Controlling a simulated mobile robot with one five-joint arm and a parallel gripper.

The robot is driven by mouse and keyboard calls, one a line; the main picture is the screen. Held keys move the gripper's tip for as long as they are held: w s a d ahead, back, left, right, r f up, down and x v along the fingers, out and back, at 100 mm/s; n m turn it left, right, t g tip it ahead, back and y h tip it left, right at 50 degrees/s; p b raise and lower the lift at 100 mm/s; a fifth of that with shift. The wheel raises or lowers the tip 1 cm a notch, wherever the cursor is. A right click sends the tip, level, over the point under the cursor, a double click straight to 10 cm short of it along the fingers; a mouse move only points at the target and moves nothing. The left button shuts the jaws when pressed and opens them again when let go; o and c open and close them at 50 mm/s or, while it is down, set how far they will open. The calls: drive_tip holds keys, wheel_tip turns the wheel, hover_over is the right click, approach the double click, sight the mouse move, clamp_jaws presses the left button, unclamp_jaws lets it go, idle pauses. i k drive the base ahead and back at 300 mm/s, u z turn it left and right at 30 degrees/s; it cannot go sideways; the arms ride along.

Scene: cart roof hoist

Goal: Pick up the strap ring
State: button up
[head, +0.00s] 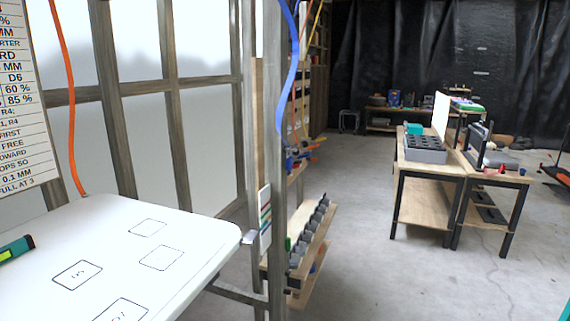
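I cannot make out a strap ring in the head view. A blue strap or hose (291,75) hangs from the top beside a post, and its lower end passes near some small blue and orange items (300,153). I cannot tell whether a ring is on it. My gripper is not in view.
A white table (200,240) with outlined squares fills the lower left; a teal and black object (16,249) lies at its left edge. A metal post (275,220) and low rack (308,235) stand beside it. Workbenches (428,168) stand right. The floor (365,275) between is clear.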

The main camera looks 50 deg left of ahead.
sight(289, 159)
drive_tip(key=i, duration=2)
drive_tip(key=u, duration=5.15)
drive_tip(key=i, duration=0.15)
drive_tip(key=z, duration=2.3)
drive_tip(key=k, duration=0.15)
drive_tip(key=u, duration=0.25)
drive_tip(key=i, duration=1.05)
drive_tip(key=u, duration=0.3)
